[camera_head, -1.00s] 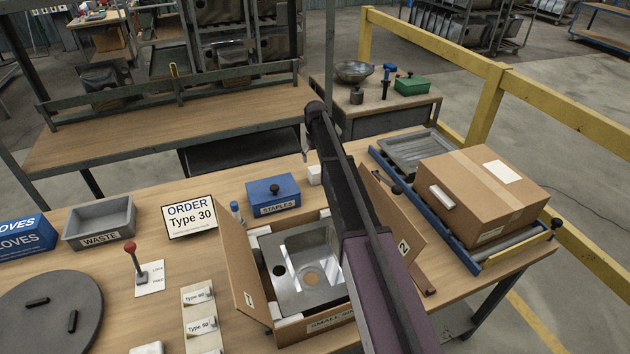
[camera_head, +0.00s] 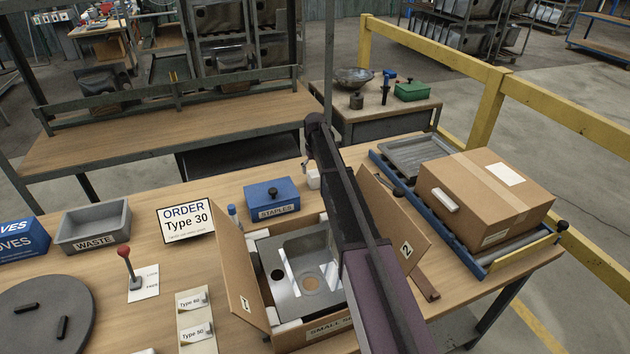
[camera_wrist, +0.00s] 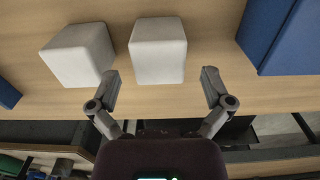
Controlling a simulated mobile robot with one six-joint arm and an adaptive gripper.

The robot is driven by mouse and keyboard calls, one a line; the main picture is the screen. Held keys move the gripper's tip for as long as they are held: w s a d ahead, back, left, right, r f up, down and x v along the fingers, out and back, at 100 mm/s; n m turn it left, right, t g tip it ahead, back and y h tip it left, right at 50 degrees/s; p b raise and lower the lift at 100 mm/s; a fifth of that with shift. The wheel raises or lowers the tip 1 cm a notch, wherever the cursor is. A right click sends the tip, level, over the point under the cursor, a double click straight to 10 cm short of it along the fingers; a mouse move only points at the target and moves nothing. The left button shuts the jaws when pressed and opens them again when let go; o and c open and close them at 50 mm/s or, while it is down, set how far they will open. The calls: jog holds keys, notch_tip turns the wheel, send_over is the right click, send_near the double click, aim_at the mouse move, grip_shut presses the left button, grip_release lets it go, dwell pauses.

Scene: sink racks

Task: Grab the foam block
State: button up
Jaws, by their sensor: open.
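Two white foam blocks stand side by side on the wooden bench in the wrist view. One block (camera_wrist: 158,50) lies just beyond and between the fingertips of my gripper (camera_wrist: 161,78), and the other block (camera_wrist: 79,55) is to its left, outside the left finger. My gripper is open, with nothing held. In the head view a white block (camera_head: 313,179) shows beside my arm, partly hidden by it. My gripper's fingers (camera_head: 306,152) show only in part there, near the block at the bench's far side.
A blue STAPLES box (camera_head: 272,198) stands just left of the block. An open carton (camera_head: 240,275) with a metal sink (camera_head: 300,270) lies below my arm. A taped cardboard box (camera_head: 485,195) sits on a blue-edged roller rack to the right. A grey WASTE bin (camera_head: 93,225) stands left.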

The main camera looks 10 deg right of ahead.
aim_at(315, 180)
jog(key=shift+f+b, duration=2.55)
jog(key=shift+f, duration=0.05)
jog(key=shift+d, duration=0.1)
jog(key=c, duration=0.8)
